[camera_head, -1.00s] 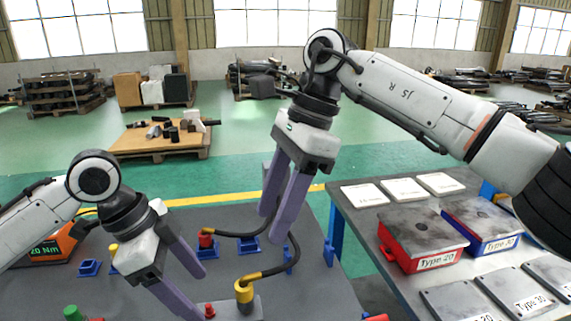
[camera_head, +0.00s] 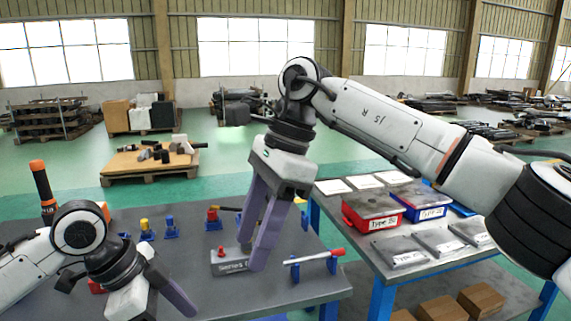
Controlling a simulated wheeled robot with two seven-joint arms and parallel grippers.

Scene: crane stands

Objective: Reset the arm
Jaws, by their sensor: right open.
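My right arm comes in from the right and bends down over the dark grey workbench (camera_head: 190,265). Its gripper (camera_head: 252,250) points down with two purple fingers apart and nothing between them. It hangs in front of a grey block labelled "Series" (camera_head: 226,265), partly hiding it; I cannot tell whether they touch. My left arm is at the lower left. Its gripper (camera_head: 165,305) shows one purple finger pointing down right; the rest is cut off by the bottom edge, so its opening is unclear.
A red-handled tool (camera_head: 315,257) lies on blue holders at the bench's right end. An orange-topped tool (camera_head: 41,185) stands at left. Red (camera_head: 368,213) and blue (camera_head: 420,204) boxes and grey plates sit on the right table (camera_head: 345,193).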

